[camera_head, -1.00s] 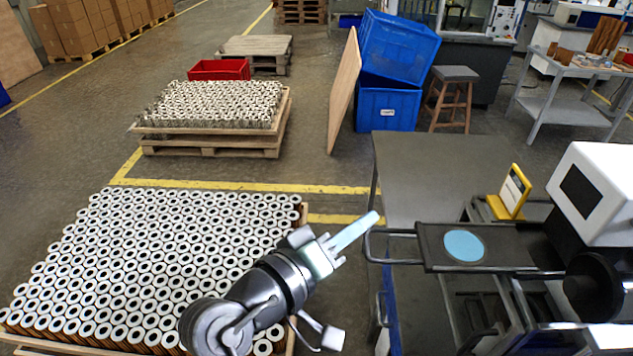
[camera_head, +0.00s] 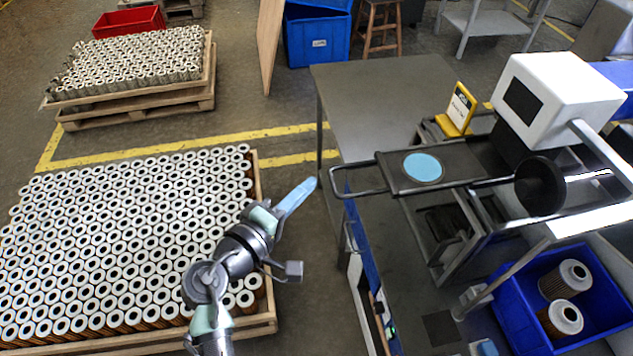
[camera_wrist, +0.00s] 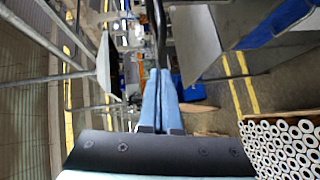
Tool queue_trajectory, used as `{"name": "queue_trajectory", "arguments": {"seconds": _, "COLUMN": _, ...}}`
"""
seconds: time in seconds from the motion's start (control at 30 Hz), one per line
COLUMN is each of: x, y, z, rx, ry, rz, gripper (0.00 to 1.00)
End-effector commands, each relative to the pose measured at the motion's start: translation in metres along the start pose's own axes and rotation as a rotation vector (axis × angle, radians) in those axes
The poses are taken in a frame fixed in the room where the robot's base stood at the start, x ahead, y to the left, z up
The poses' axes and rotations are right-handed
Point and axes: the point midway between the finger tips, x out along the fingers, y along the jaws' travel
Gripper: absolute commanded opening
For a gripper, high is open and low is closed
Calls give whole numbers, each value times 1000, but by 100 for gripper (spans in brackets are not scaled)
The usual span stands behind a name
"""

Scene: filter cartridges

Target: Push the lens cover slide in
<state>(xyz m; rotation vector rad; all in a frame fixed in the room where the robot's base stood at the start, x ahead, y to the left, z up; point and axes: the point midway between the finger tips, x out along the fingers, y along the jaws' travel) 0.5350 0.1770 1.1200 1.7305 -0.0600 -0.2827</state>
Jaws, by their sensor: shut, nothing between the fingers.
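The lens cover slide (camera_head: 399,180) is a flat dark tray with a light blue disc (camera_head: 423,167) on it. It sticks out to the left from under a white boxy machine (camera_head: 560,100). A looped metal handle (camera_head: 357,194) is at its left end. My gripper (camera_head: 312,184) is shut and empty, its pale blue fingers pointing up and right. In the head view the fingertips show just left of the handle, with a small gap. In the wrist view the closed fingers (camera_wrist: 160,95) point up the picture, toward a dark bar that I cannot identify surely.
A pallet of filter cartridges (camera_head: 130,240) lies left of and under my arm. A grey table (camera_head: 380,100) stands behind the slide, with a yellow sign (camera_head: 459,110) near the machine. A blue bin (camera_head: 530,310) with two cartridges is at lower right. Open floor lies between pallet and table.

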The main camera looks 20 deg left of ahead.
Motion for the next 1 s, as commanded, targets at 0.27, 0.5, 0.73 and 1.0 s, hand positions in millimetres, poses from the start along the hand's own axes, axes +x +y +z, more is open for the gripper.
{"name": "queue_trajectory", "arguments": {"seconds": 0.27, "x": 16, "y": 0, "z": 17, "rx": 0, "ry": 0, "rz": 0, "gripper": 0}}
{"name": "queue_trajectory", "arguments": {"seconds": 0.5, "x": 17, "y": 0, "z": 17, "rx": 0, "ry": 2, "rz": 0, "gripper": 0}}
{"name": "queue_trajectory", "arguments": {"seconds": 0.73, "x": 20, "y": 1, "z": 21, "rx": 1, "ry": 0, "rz": 0, "gripper": 0}}
{"name": "queue_trajectory", "arguments": {"seconds": 1.0, "x": 56, "y": 13, "z": 57, "rx": 3, "ry": -9, "rz": 3, "gripper": 0}}
